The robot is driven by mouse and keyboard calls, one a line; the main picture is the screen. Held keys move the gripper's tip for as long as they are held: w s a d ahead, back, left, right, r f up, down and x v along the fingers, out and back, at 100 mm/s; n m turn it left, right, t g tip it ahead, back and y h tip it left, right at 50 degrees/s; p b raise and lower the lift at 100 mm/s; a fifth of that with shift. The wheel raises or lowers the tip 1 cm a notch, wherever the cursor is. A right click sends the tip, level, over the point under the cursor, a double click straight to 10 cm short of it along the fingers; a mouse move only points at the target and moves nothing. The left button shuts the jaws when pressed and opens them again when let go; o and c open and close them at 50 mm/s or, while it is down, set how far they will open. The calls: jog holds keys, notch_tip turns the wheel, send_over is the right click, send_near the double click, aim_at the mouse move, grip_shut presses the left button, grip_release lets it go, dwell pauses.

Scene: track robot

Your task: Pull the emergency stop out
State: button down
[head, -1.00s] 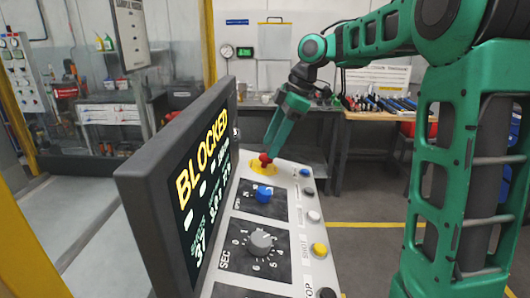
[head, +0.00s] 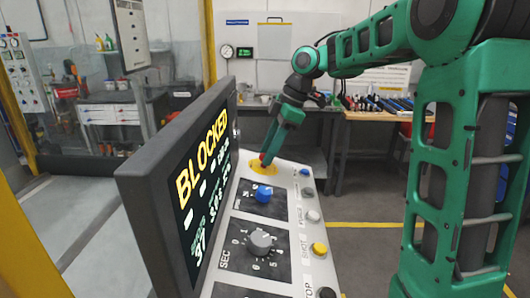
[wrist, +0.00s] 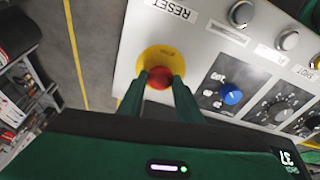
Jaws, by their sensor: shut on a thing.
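The emergency stop is a red mushroom button (wrist: 159,78) on a round yellow plate (wrist: 153,57) at one end of the grey control panel. In the head view the yellow plate (head: 262,169) is at the panel's far end, and the red button is mostly hidden by the fingers. My gripper (wrist: 160,82) is shut on the red button, with one green finger on each side of it. In the head view my gripper (head: 265,157) comes down onto the button from above.
A screen (head: 205,180) reading "BLOCKED" stands along the panel's left side. A blue knob (head: 263,195), a grey dial (head: 260,242) and several small buttons sit nearby. A workbench (head: 385,116) with tools stands behind.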

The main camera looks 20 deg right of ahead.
jog(key=shift+w+d+r, duration=0.15)
jog(key=shift+r, duration=0.2)
jog(key=shift+w+d+r, duration=0.1)
jog(key=shift+r, duration=0.25)
jog(key=c, duration=1.3)
grip_release()
jog(key=shift+o, duration=0.2)
jog(key=shift+s, duration=0.1)
jog(key=v, duration=1)
jog(key=shift+d+r, duration=0.15)
jog(key=shift+r, duration=0.05)
jog(key=shift+s, duration=0.1)
